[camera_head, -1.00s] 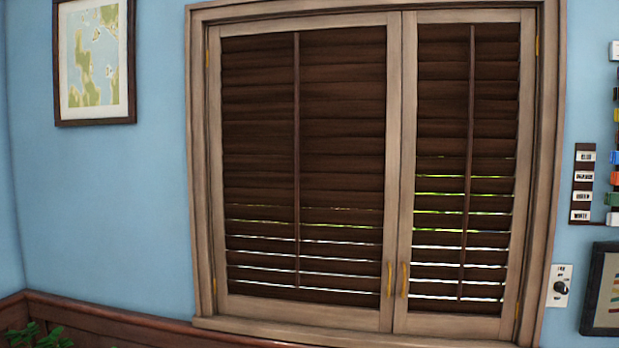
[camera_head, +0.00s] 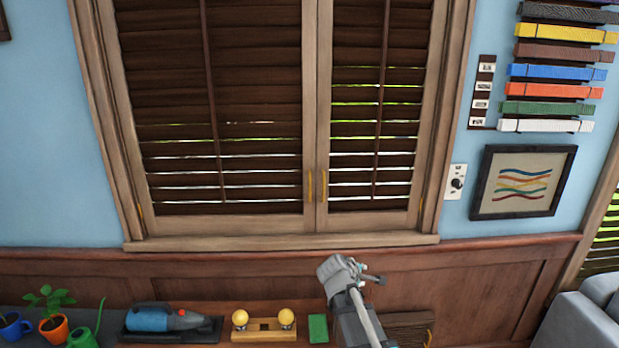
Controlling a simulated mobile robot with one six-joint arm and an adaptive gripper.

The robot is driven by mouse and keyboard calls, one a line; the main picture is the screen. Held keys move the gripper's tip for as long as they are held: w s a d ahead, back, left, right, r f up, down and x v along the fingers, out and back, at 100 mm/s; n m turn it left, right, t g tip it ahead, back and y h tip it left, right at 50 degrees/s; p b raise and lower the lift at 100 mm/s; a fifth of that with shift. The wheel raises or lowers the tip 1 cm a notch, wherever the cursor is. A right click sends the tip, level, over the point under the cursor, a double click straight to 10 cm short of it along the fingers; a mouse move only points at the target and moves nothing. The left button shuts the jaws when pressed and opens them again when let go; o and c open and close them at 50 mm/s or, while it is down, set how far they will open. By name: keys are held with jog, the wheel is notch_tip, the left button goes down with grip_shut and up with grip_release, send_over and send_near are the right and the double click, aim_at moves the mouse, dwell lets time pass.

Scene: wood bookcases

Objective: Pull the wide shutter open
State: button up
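The wide shutter (camera_head: 311,110) is the left of two wood-framed panels with dark slats in the window. It looks closed, its edge meeting the narrow shutter (camera_head: 427,110) on its right. The wide shutter's yellow handle (camera_head: 309,187) is a small upright bar low on its right edge. The narrow shutter's handle (camera_head: 323,187) stands close beside it. My gripper (camera_head: 376,276) is below the window sill, right of and below both handles and apart from them in the picture. It is too small and angled to show whether its fingers are open.
The wooden sill (camera_head: 280,242) juts out under the shutters. A dial switch (camera_head: 456,182) and framed picture (camera_head: 522,182) are at right.

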jog(key=w+a+r+n+t+p, duration=0.3)
jog(key=w+a+r+n+t, duration=0.35)
jog(key=w+r+n, duration=0.4)
jog(key=n+t+y+p, duration=0.2)
jog(key=n+t+y, duration=0.15)
jog(key=n, duration=0.75)
send_near(310, 183)
jog(key=s, duration=0.3)
jog(key=shift+s+a, duration=0.1)
jog(key=shift+a, duration=0.35)
jog(key=w+d, duration=0.1)
jog(key=w, duration=0.3)
jog(key=w+d, duration=0.1)
jog(key=w, duration=0.8)
jog(key=shift+w+d, duration=0.3)
jog(key=shift+d, duration=0.1)
grip_shut()
